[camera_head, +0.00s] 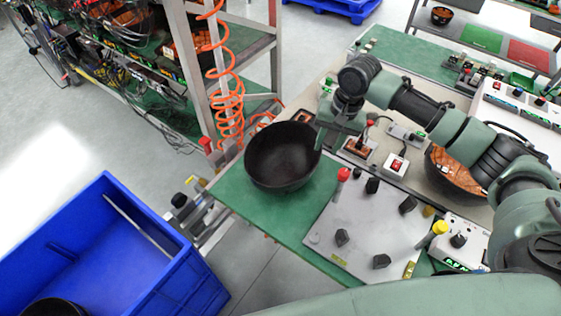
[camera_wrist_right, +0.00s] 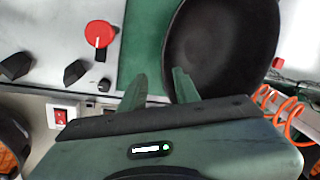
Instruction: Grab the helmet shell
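The helmet shell (camera_head: 280,160) is a black, hollow bowl shape, open side up, at the left end of the green-topped bench in the head view. It also shows in the right wrist view (camera_wrist_right: 225,45), at the upper right. My right gripper (camera_head: 322,140) is at the shell's right rim. In the right wrist view its two fingers (camera_wrist_right: 160,85) are spread, one over the shell's inside and one outside the rim. I cannot tell whether either finger touches the shell. My left gripper is not in view.
A grey panel (camera_head: 350,228) with black knobs and a red button lies right of the shell. A blue bin (camera_head: 100,250) stands on the floor at left. An orange coiled hose (camera_head: 228,100) hangs by the rack behind. Another black shell (camera_head: 450,180) sits partly behind my right arm.

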